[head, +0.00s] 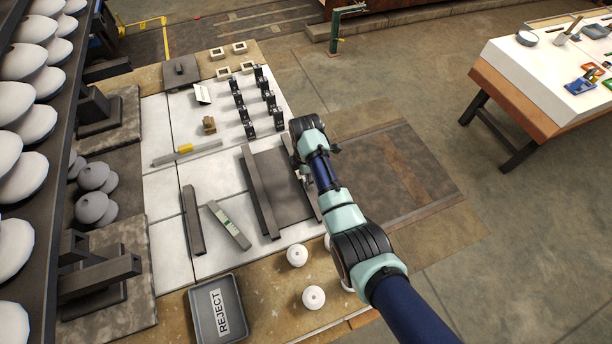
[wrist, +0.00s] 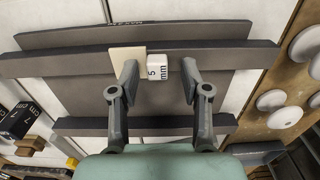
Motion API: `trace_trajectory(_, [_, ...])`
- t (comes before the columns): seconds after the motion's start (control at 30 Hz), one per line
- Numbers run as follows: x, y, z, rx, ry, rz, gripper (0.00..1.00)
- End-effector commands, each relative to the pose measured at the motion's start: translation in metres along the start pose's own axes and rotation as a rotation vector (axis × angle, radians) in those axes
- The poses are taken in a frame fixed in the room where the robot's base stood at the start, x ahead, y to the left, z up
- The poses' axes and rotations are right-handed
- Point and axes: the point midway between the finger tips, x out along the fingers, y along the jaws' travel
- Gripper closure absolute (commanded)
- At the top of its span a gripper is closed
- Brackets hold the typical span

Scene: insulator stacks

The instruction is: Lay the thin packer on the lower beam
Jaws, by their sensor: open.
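In the wrist view a thin cream plate (wrist: 127,60), seemingly the thin packer, lies across a dark beam (wrist: 240,57). A small white block marked "5 mm" (wrist: 157,68) sits at its right edge; I cannot tell whether they are joined. My gripper (wrist: 159,66) is open, with one finger on each side of the block and a gap at each. A second dark beam (wrist: 85,125) runs parallel, nearer the bottom of this view. In the head view my gripper (head: 304,168) is over the right-hand beam, and my arm hides the packer. The left-hand beam (head: 260,192) is clear.
A loose dark bar (head: 193,220) and a marked strip (head: 229,225) lie left of the beams. Several black blocks (head: 251,105) stand behind. White insulators (head: 297,255) stand in front, and a grey REJECT tray (head: 217,308) is at the front left.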

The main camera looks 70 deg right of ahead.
Motion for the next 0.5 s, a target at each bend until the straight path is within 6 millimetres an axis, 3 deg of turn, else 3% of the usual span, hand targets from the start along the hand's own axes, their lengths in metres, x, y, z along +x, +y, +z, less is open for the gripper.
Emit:
trace_trajectory(0.3, [-0.081,0.002,0.000,0.000,0.000,0.006,0.53])
trace_trajectory(0.5, [-0.111,0.001,0.000,0.000,0.000,0.002,0.53])
